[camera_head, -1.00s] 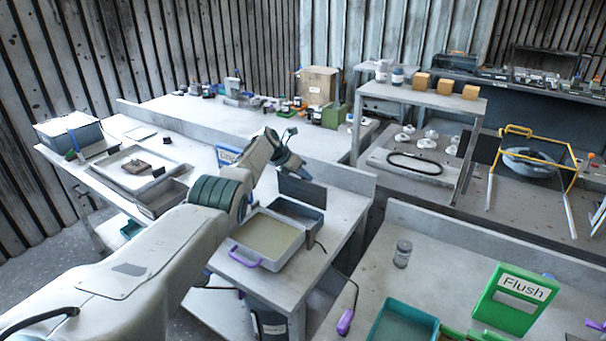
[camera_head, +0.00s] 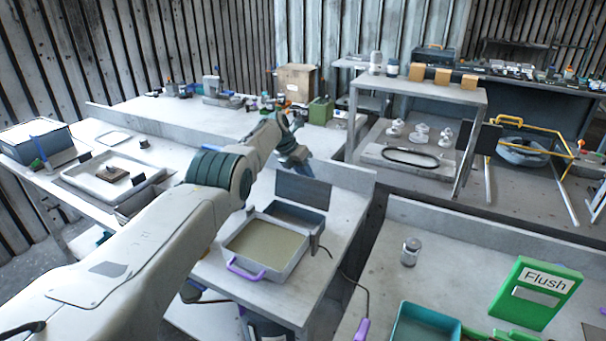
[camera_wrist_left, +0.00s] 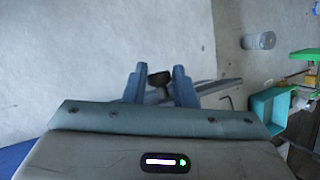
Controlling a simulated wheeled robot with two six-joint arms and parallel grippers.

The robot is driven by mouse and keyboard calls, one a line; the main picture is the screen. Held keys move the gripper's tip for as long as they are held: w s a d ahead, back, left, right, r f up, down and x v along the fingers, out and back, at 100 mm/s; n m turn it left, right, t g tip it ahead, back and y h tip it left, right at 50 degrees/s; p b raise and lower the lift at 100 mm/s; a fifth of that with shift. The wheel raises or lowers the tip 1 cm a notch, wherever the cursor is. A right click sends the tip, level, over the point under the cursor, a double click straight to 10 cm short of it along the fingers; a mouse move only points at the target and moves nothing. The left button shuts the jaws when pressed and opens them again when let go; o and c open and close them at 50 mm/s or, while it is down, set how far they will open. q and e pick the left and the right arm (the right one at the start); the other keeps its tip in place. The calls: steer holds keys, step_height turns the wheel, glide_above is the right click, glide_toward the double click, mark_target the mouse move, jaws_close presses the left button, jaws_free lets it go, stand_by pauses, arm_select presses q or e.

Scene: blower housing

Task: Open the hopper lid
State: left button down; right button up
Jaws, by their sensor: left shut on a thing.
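My left gripper (camera_head: 292,158) is at the end of the arm from the left, just above and behind an upright dark panel (camera_head: 303,190). The panel stands at the back of a grey two-part box (camera_head: 266,246) with a purple handle. I cannot tell for sure whether this panel is the hopper lid. In the left wrist view, the gripper (camera_wrist_left: 160,74) is shut on a small dark knob (camera_wrist_left: 160,80) between its fingertips. What the knob is fixed to is mostly hidden. My right gripper is not in view.
A clear jar (camera_head: 410,251), a teal bin (camera_head: 425,325) and a green Flush sign (camera_head: 535,292) are on the right bench. A tray (camera_head: 112,180) lies on the left bench. A low ledge (camera_head: 345,178) runs behind the grey box.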

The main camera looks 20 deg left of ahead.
arm_select(q)
steer(key=shift+w+a+r, duration=0.15)
steer(key=shift+a+r, duration=0.05)
steer(key=shift+r, duration=0.15)
steer(key=c, duration=1.3)
jaws_free()
steer(key=shift+o, duration=0.5)
steer(key=shift+a+f, duration=0.1)
steer(key=shift+f, duration=0.1)
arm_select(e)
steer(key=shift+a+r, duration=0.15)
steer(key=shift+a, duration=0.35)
